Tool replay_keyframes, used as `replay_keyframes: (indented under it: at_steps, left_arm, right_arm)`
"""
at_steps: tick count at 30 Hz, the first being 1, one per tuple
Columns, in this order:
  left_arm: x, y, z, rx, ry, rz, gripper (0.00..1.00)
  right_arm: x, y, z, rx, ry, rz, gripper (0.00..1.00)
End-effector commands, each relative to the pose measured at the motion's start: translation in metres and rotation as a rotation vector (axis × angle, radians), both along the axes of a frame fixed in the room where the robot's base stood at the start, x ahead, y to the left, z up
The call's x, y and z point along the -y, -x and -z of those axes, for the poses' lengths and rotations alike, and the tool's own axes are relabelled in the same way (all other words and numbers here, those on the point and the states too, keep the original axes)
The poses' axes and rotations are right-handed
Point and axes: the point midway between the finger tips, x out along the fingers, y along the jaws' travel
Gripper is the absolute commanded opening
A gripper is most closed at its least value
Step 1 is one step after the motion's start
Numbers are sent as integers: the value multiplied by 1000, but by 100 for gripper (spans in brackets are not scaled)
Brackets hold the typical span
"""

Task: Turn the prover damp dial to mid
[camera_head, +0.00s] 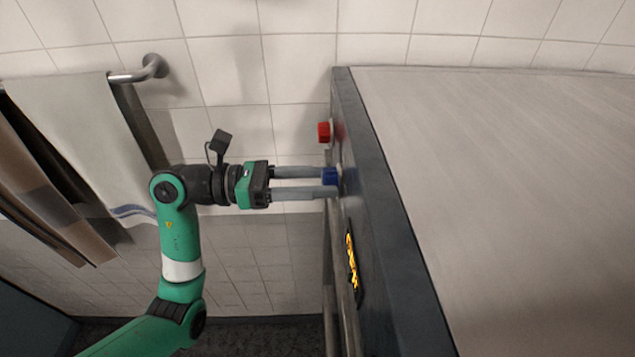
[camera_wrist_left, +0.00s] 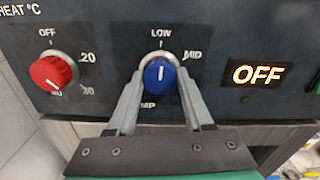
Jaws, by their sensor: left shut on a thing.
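The blue damp dial (camera_wrist_left: 159,73) sits on the dark front panel of the prover, with LOW printed above it and MID to its upper right. Its white mark stands upright, in line with LOW. My left gripper (camera_wrist_left: 160,88) is shut on the blue dial, one finger on each side. In the head view the blue dial (camera_head: 330,176) shows at the fingertips of my left gripper (camera_head: 331,183), which reaches in level from the left. The lower part of the dial's lettering is partly hidden by the fingers. My right gripper is not in view.
A red heat dial (camera_wrist_left: 53,71) is left of the blue one, also seen in the head view (camera_head: 324,132). A display (camera_wrist_left: 257,75) reading OFF is to the right. The prover's flat top (camera_head: 500,170) is bare. A towel (camera_head: 80,140) hangs on a wall rail.

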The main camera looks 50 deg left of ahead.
Motion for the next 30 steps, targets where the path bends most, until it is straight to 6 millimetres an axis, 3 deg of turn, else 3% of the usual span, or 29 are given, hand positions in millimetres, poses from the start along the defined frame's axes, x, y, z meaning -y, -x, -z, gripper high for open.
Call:
replay_keyframes:
  at_steps: [21, 30]
  left_arm:
    - [0, 1, 4, 390, -468, 1, 0]
    - [0, 0, 2, 534, -644, 1, 0]
  right_arm:
    - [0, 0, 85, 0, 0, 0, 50]
    - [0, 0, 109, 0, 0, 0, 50]
